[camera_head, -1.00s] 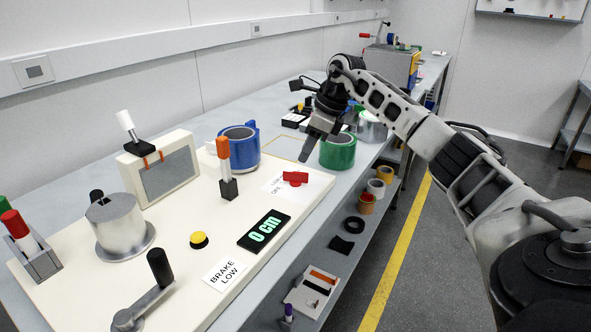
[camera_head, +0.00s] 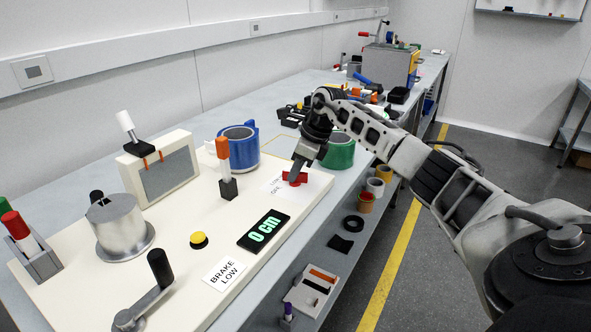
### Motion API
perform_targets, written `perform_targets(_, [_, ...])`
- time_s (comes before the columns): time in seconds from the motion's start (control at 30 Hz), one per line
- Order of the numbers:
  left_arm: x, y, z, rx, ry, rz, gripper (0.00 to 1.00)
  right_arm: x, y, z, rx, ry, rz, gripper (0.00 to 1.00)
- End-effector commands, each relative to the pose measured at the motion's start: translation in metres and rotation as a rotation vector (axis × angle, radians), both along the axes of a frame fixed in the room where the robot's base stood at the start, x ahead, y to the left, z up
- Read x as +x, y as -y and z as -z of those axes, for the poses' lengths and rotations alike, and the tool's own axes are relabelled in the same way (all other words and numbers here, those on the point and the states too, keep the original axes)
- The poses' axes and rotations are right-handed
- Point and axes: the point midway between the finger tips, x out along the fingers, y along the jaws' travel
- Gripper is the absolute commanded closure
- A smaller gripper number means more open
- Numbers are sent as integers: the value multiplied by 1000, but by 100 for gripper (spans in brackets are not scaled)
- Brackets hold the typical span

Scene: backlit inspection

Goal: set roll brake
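The cream panel (camera_head: 185,282) lies on the bench and carries the controls. A label reading BRAKE LOW (camera_head: 225,273) is at its front edge. A red rotary knob (camera_head: 297,178) sits at the panel's right end, beside a white label (camera_head: 272,187) that is partly covered. My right gripper (camera_head: 294,180) points down at the red knob, its fingertips at or just above it; I cannot tell whether they touch it or how far apart they are. An orange-topped lever (camera_head: 226,168) stands upright on a black base. My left gripper is not in view.
A display reading 0 cm (camera_head: 263,231), a yellow button (camera_head: 198,239), a black-handled crank (camera_head: 152,290) and a metal drum (camera_head: 121,224) are on the panel. The floor to the right is clear.

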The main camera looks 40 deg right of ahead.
Motion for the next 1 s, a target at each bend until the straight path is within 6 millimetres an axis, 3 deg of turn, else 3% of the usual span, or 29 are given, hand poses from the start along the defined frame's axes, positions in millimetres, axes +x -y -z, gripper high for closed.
perform_targets(0.47, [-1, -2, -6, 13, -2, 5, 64, 0, 0, -2, -2, 0, 111, 100])
perform_targets(1.0, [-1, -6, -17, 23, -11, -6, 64, 0, -1, -4, -3, 3, 589, 100])
